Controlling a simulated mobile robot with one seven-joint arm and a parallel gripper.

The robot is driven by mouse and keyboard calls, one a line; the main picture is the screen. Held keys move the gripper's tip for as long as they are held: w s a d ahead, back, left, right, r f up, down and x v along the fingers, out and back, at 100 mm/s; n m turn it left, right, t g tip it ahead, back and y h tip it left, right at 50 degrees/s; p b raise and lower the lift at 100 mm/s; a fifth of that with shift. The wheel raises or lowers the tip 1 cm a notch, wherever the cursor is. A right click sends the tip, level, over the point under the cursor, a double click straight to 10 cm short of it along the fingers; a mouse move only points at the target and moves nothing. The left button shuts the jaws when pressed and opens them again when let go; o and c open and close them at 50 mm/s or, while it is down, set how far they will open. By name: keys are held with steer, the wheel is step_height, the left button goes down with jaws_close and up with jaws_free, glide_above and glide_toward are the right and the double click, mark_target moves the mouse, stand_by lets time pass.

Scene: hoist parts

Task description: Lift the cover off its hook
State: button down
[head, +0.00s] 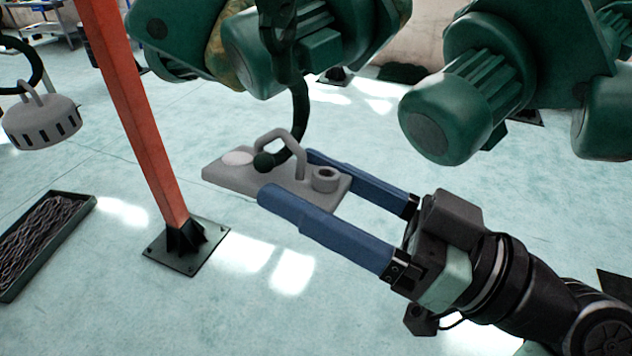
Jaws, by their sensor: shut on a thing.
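The cover (228,175), a flat grey plate with a loop handle, a pale round disc and a short hollow boss, hangs in the middle of the head view. A dark green hook (300,110) comes down from above and curls through the loop handle, with its ball tip (264,162) in front of the handle. My gripper (291,177) reaches in from the lower right, its two blue fingers on either side of the plate, shut on it. The near finger hides part of the plate's front edge. The far finger's contact is partly hidden.
Green hoist motors (465,105) hang above and to the right, close over my gripper. A red post (135,110) stands on the left. A round slotted grey part (42,122) hangs from another hook at far left. A chain tray (45,235) lies on the floor.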

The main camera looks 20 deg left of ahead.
stand_by(0.4)
steer(key=shift+s+r+m+p, duration=0.3)
steer(key=shift+s+m+p, duration=0.3)
steer(key=shift+s+p, duration=0.15)
steer(key=shift+r, duration=0.3)
steer(key=shift+f+b, duration=0.25)
steer(key=shift+b, duration=0.3)
steer(key=shift+s+r, duration=0.15)
steer(key=shift+s, duration=0.5)
steer(key=shift+r, duration=0.1)
stand_by(0.4)
steer(key=shift+s+b, duration=0.1)
steer(key=shift+b, duration=0.2)
steer(key=shift+s+r+n+b, duration=0.15)
steer(key=shift+s+n, duration=0.05)
steer(key=shift+s, duration=0.25)
steer(key=shift+s+r+n+b, duration=0.1)
steer(key=shift+s+n+b, duration=0.1)
steer(key=shift+s, duration=0.25)
